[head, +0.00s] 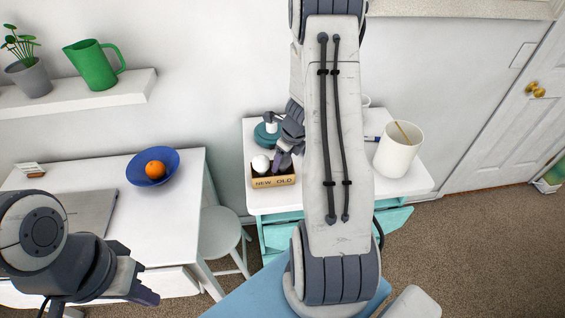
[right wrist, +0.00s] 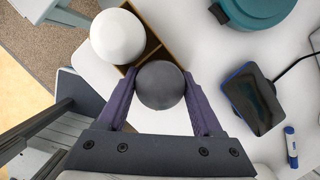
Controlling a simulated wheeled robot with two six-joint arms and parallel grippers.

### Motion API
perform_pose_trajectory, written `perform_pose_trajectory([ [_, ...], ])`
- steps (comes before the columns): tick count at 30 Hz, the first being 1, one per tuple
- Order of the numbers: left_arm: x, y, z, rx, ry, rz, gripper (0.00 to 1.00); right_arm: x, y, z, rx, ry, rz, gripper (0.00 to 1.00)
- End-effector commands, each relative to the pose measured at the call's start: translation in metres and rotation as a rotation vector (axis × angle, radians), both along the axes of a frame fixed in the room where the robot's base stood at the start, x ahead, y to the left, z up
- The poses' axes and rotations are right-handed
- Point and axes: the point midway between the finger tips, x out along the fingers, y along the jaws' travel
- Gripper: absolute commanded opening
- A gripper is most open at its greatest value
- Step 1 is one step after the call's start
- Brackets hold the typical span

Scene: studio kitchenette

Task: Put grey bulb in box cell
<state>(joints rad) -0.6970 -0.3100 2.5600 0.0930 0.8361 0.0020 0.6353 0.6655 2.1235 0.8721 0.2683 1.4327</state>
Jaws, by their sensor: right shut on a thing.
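The grey bulb (right wrist: 160,86) is between the two fingers of my right gripper (right wrist: 159,98) in the right wrist view, and the gripper is shut on it. In that view the bulb overlaps the near edge of the small brown box (right wrist: 150,40), beside a bare cell; I cannot tell its height. A white bulb (right wrist: 117,36) sits in the other cell. In the head view the box (head: 273,182) reads "NEW OLD" on its front, with the white bulb (head: 260,164) on the left and my right gripper (head: 285,158) over its right side. My left gripper (head: 143,287) hangs at lower left, apart from all this.
A desk on the left holds a blue bowl (head: 153,167) with an orange.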

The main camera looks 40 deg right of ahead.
Motion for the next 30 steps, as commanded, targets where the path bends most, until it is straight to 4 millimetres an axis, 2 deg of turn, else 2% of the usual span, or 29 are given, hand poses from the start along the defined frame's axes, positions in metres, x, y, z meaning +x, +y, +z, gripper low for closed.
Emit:
perform_pose_trajectory([
  [12, 0.0, 0.0, -0.005, 0.0, 0.0, 0.0, 0.0, 0.0, -0.001, -0.007, -0.002, -0.001, -0.001, 0.1],
  [13, 0.0, 0.0, -0.004, 0.0, 0.0, 0.0, 0.0, 0.0, -0.001, -0.006, -0.002, -0.001, -0.001, 0.75],
  [14, 0.0, 0.0, -0.004, 0.0, 0.0, 0.0, 0.0, 0.0, -0.001, -0.005, -0.002, -0.001, -0.001, 0.8],
  [25, 0.0, 0.0, -0.003, 0.0, 0.0, 0.0, 0.0, 0.0, -0.001, -0.004, -0.002, 0.0, -0.001, 0.8],
  [30, 0.0, 0.0, 0.007, 0.0, 0.0, 0.0, 0.0, -0.003, -0.002, 0.013, -0.003, -0.004, 0.0, 0.8],
])
